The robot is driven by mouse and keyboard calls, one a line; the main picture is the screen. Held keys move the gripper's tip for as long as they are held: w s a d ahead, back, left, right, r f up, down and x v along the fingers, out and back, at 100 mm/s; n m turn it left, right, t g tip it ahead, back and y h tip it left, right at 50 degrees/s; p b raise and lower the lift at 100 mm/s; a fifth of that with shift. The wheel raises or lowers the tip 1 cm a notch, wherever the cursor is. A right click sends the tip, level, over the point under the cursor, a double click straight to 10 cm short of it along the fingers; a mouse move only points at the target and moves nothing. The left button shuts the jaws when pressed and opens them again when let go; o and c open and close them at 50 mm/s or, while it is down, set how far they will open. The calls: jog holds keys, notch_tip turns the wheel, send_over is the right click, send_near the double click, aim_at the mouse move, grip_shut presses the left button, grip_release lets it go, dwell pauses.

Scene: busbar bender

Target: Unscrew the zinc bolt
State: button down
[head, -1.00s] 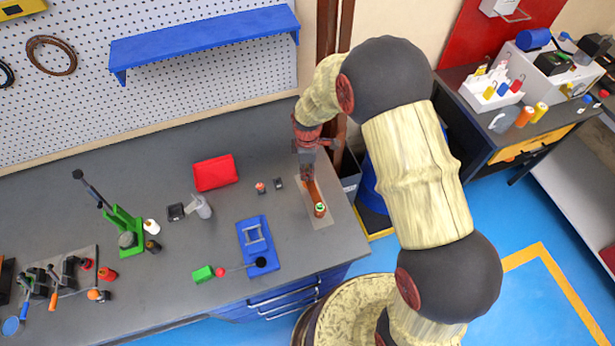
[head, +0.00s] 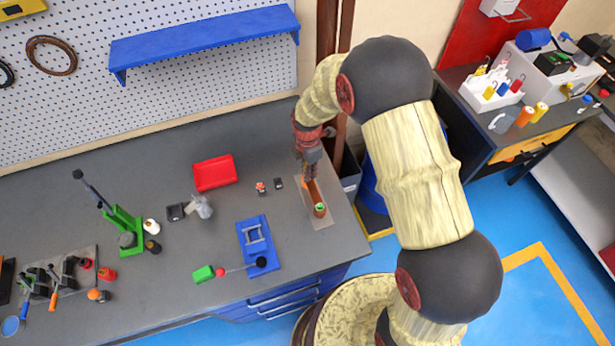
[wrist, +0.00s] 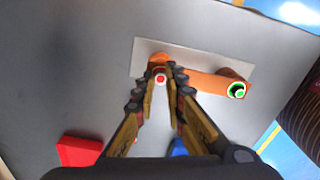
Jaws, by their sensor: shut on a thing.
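A copper-coloured busbar (wrist: 205,84) lies on a pale plate (wrist: 150,48) near the right end of the bench; it also shows in the head view (head: 314,191). At one end of the bar is the zinc bolt (wrist: 160,78), seen as a small light head with a red centre. My gripper (wrist: 160,70) points down over that end and is shut on this bolt, a fingertip on each side. The fingers hide part of the bolt, and its thread is out of sight. At the bar's other end stands a fastener with a green ring and dark centre (wrist: 236,91).
A red bin (head: 214,173), a small red-topped item (head: 261,187) and a small dark block (head: 278,183) stand left of the plate. A blue fixture (head: 258,246) is nearer the front. The bench's right edge is close to the plate.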

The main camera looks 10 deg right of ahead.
jog(key=n, duration=0.4)
jog(key=shift+s, duration=0.1)
jog(key=shift+n, duration=0.4)
jog(key=n, duration=0.5)
jog(key=c, duration=2.1)
grip_release()
jog(key=shift+d, duration=0.1)
jog(key=m, duration=0.5)
jog(key=shift+m, duration=0.3)
